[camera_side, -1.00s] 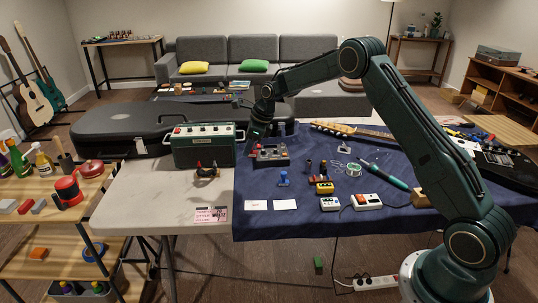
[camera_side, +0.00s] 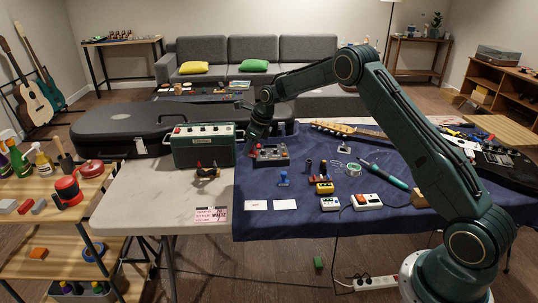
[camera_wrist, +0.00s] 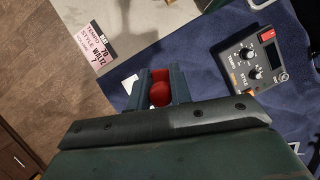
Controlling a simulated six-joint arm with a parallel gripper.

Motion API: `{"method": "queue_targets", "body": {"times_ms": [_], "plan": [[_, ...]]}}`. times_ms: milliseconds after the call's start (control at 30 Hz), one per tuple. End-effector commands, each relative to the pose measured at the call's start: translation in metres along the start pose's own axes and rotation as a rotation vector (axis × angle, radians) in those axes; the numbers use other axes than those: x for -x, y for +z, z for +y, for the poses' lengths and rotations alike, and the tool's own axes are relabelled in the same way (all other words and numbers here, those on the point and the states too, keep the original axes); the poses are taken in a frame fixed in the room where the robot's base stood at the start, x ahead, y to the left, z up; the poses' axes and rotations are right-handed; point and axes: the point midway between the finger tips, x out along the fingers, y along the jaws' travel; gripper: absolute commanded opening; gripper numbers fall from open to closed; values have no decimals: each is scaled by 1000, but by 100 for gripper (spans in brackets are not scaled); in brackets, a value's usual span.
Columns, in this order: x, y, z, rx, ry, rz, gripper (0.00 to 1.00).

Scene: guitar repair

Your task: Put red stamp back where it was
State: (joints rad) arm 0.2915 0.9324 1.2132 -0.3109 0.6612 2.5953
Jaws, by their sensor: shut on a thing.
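My gripper (camera_wrist: 158,92) is shut on the red stamp (camera_wrist: 158,93), whose rounded red handle shows between the two fingers in the wrist view. Its lower end is hidden. In the side view my gripper (camera_side: 251,148) is low beside the grey pedal box (camera_side: 270,158), to the right of the green amplifier (camera_side: 203,147); the stamp is too small to make out there. A blue stamp (camera_side: 283,179) stands upright on the blue cloth (camera_side: 256,228), in front of the box.
White cards (camera_side: 257,205) lie at the cloth's front left. A pink-and-white tempo card (camera_side: 211,215) lies on the pale table. Small yellow and white boxes, a solder spool (camera_side: 354,170) and a green-handled tool (camera_side: 388,174) stand or lie to the right.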

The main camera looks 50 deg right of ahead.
Motion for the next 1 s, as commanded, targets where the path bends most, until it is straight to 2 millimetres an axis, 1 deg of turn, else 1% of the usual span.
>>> {"method": "queue_targets", "body": {"times_ms": [33,200,300,433,600,867,1000], "plan": [[-11,-5,1,-1,2,2,6],[-40,-17,2,-1,1,1,6],[-57,-24,3,0,1,1,6],[-75,-31,3,-1,0,0,6],[-87,-35,3,0,-1,-1,6],[-90,-37,4,0,-1,-1,6],[-102,-42,4,0,0,1,6]]}}
